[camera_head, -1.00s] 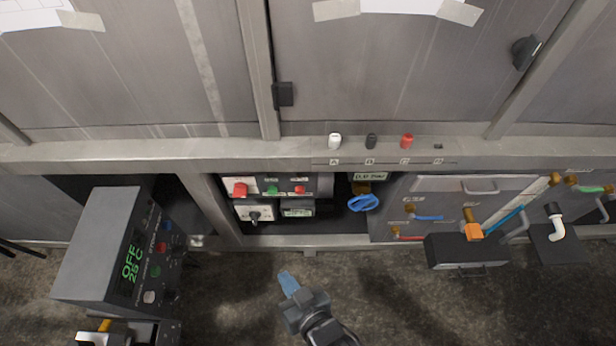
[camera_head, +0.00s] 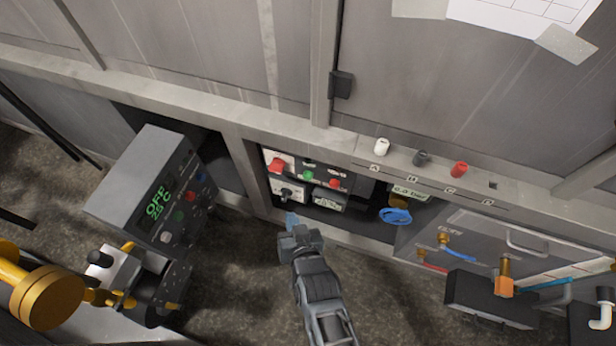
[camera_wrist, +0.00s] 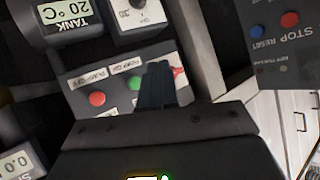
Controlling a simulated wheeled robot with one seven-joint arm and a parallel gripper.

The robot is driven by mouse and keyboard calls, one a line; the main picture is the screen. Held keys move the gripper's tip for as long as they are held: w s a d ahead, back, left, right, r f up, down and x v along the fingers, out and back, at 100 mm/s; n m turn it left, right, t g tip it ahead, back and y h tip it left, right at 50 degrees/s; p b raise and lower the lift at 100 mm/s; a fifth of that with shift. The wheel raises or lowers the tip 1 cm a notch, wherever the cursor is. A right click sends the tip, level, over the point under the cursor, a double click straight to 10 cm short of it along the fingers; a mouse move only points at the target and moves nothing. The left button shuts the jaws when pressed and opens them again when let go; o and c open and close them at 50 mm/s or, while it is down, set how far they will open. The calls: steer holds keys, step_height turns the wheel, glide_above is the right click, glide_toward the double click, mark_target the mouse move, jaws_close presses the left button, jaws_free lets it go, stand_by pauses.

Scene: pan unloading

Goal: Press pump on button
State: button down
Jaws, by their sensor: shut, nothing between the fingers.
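In the wrist view the panel is upside down, with the green button (camera_wrist: 135,83) and the red button (camera_wrist: 97,99) both uncovered. My gripper (camera_head: 291,220) is shut and empty in front of the recess's lower edge. In the wrist view its fingers (camera_wrist: 158,85) point at the panel just right of the green button and partly hide the red switch. I cannot tell whether they touch the panel.
Below the buttons are a black knob (camera_head: 288,191) and a tank display (camera_wrist: 70,16). A grey control box (camera_head: 155,190) reading OFF stands at the left. A blue valve handle (camera_head: 396,216) is right of the panel. Brass fittings (camera_head: 45,295) fill the lower left.

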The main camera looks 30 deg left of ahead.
mark_target(308, 176)
steer(key=w+a+b, duration=0.2)
steer(key=w+b, duration=0.5)
steer(key=w, duration=0.1)
steer(key=shift+w, duration=0.15)
stand_by(2.0)
steer(key=shift+w+a+b, duration=0.1)
steer(key=shift+w+b, duration=0.2)
steer(key=shift+w, duration=0.1)
steer(key=shift+w+a+b, duration=0.15)
steer(key=shift+w+b, duration=0.3)
steer(key=shift+w, duration=0.05)
stand_by(0.6)
steer(key=shift+s, duration=0.15)
stand_by(0.3)
steer(key=shift+s+d+p, duration=0.25)
steer(key=shift+s+p, duration=0.4)
steer(key=shift+s, duration=0.1)
